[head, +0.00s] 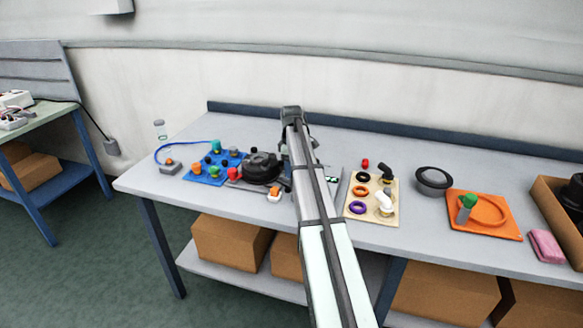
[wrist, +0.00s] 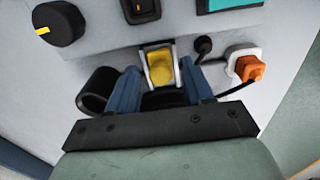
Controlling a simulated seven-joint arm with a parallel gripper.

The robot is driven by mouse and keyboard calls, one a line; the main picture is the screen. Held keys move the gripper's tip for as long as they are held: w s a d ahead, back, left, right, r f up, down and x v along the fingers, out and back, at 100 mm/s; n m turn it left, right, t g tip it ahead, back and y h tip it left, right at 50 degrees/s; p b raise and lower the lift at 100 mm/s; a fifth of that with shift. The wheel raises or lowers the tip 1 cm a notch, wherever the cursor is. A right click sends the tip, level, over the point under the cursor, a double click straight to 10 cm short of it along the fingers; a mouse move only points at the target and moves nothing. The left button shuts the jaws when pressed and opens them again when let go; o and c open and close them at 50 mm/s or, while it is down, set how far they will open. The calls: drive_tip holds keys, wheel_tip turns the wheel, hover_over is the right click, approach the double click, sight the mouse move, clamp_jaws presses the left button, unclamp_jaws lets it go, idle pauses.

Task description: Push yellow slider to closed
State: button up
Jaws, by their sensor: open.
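The yellow slider (wrist: 163,70) sits in a pale rectangular frame on a grey panel (wrist: 105,62) in the wrist view. It is near the upper middle of that picture. My gripper (wrist: 161,78) is open, with one blue finger on each side of the slider's frame. I cannot tell whether the fingers touch the frame or how deep they reach. In the head view my arm covers the slider and most of the gripper.
The wrist view shows a black knob (wrist: 59,23), a black switch (wrist: 141,10), an orange plug (wrist: 249,69) with a cable, and a black ring (wrist: 97,90) near the left finger. In the head view, a blue board (head: 208,178) and a beige board (head: 355,219) flank my arm.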

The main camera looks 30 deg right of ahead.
clamp_jaws()
idle(0.3)
idle(0.3)
